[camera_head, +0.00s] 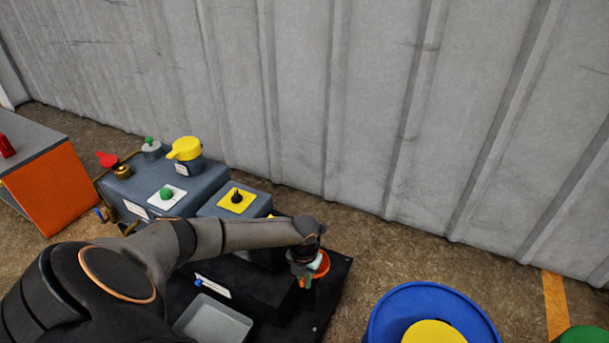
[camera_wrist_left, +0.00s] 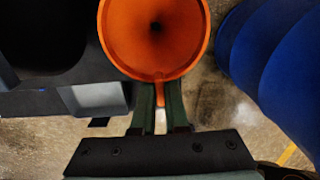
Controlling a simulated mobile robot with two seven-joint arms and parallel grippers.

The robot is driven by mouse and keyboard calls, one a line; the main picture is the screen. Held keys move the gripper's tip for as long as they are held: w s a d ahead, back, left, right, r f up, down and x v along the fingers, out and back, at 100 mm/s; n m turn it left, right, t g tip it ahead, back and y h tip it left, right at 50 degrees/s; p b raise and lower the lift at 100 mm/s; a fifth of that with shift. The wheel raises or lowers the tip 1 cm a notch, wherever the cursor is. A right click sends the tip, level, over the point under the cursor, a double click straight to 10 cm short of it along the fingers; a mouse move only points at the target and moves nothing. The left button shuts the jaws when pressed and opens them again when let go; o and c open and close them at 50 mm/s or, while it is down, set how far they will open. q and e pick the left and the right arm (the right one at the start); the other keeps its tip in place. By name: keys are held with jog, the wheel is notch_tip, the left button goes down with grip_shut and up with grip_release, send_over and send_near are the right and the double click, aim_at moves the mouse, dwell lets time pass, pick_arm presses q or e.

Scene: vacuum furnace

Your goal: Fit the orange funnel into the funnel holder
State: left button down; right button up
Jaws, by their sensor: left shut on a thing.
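The orange funnel (camera_wrist_left: 154,68) fills the upper middle of the left wrist view, its wide mouth facing the camera and a dark hole at its centre. My left gripper (camera_wrist_left: 160,100) is shut on the funnel's near edge. In the head view my left gripper (camera_head: 303,268) is at the right end of the black base, and part of the orange funnel (camera_head: 322,265) shows beside it. The arm and gripper hide much of the funnel there. I cannot make out the funnel holder clearly. My right gripper is in neither view.
The grey machine (camera_head: 150,190) with knobs and a yellow-capped part (camera_head: 187,148) stands behind my arm. A grey tray (camera_head: 213,322) is on the black base (camera_head: 335,285). A blue drum (camera_head: 385,320) stands at the right. A grey ribbed wall (camera_head: 330,90) closes the back.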

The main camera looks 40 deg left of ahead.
pick_arm(q)
jog(key=shift+f, duration=0.25)
jog(key=c, duration=0.9)
grip_release()
jog(key=shift+o, duration=0.2)
notch_tip(320, 180, up, 12)
jog(key=p, duration=0.5)
jog(key=shift+f+p, duration=0.1)
jog(key=shift+p, duration=0.2)
jog(key=shift+r, duration=0.35)
